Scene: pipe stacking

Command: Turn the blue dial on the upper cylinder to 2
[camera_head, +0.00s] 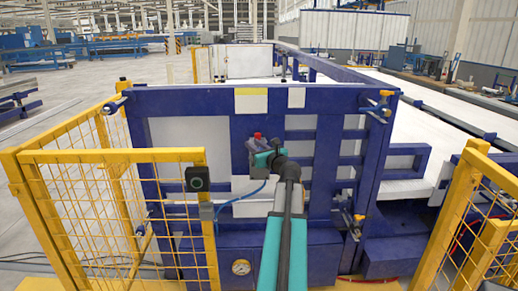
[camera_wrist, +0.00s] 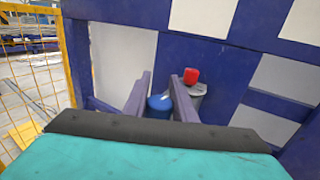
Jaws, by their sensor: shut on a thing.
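The blue dial (camera_wrist: 160,103) shows in the wrist view between the two fingers of my gripper (camera_wrist: 160,82), which is shut on it. Its markings and the number it points to cannot be seen. A grey cylinder (camera_wrist: 198,91) with a red knob (camera_wrist: 192,75) stands just right of the right finger, on the blue frame. Which cylinder is the upper one cannot be told clearly.
The blue frame panel (camera_head: 215,125) stands behind the cylinder. Yellow mesh fences (camera_head: 110,225) stand at left and right (camera_head: 480,210). A black box (camera_head: 198,179) sits on the left fence post. A pressure gauge (camera_head: 241,267) is low on the frame, and a blue hose hangs near my arm.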

